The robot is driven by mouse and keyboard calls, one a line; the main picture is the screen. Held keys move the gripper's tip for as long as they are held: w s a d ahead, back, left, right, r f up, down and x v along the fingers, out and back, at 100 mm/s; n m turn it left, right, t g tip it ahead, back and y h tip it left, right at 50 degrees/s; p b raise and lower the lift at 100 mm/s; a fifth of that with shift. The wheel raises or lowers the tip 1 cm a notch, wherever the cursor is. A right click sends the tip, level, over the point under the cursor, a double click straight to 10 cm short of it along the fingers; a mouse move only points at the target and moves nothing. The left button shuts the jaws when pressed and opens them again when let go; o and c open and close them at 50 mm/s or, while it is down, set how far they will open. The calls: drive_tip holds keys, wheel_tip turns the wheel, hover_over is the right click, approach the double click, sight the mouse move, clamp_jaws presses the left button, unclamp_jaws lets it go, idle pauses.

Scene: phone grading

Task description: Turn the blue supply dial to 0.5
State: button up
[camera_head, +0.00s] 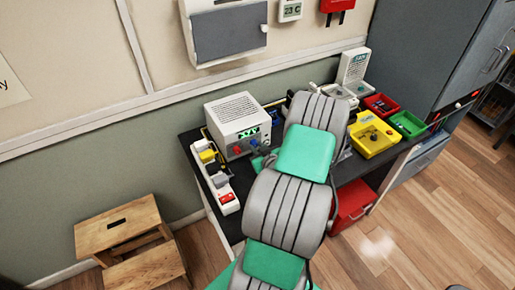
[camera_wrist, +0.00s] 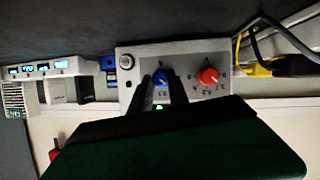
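The power supply (camera_head: 238,118) is a white box with a green-lit display on the bench against the wall. Its blue supply dial (camera_head: 254,143) is on the front, beside a red dial (camera_head: 237,150). In the wrist view the blue dial (camera_wrist: 162,77) lies between the two dark fingertips of my gripper (camera_wrist: 161,83), with the red dial (camera_wrist: 208,76) to the right. The fingers are apart, one on each side of the blue dial; I cannot tell if they touch it. The dial's setting is too small to read. In the head view my arm hides most of the gripper.
A wooden step stool (camera_head: 118,226) is on the floor at left.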

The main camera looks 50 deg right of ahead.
clamp_jaws()
drive_tip(key=shift+f+b, duration=0.1)
drive_tip(key=shift+b, duration=0.25)
drive_tip(key=m+y+b, duration=0.2)
drive_tip(key=b, duration=0.1)
drive_tip(key=shift+s+d+f+m, duration=0.1)
drive_tip(key=shift+d+f+m, duration=0.05)
drive_tip(key=shift+d+m, duration=0.15)
drive_tip(key=m+t+y+b, duration=0.1)
drive_tip(key=m+b, duration=0.1)
drive_tip(key=b, duration=0.1)
drive_tip(key=shift+d+y, duration=0.1)
drive_tip(key=shift+y, duration=0.2)
drive_tip(key=m+y+b, duration=0.1)
drive_tip(key=m+b, duration=0.1)
drive_tip(key=m+t+y+b, duration=0.1)
drive_tip(key=m+b, duration=0.1)
drive_tip(key=shift+s+d+f+t, duration=0.1)
drive_tip(key=shift+d+t, duration=0.05)
drive_tip(key=shift+t, duration=0.15)
drive_tip(key=m+b, duration=0.1)
drive_tip(key=m, duration=0.1)
drive_tip(key=m+t+y, duration=0.1)
drive_tip(key=shift+d+m+t+y+b, duration=0.1)
drive_tip(key=shift+m+t+y+b, duration=0.2)
drive_tip(key=shift+m+b, duration=0.1)
drive_tip(key=o, duration=0.5)
unclamp_jaws()
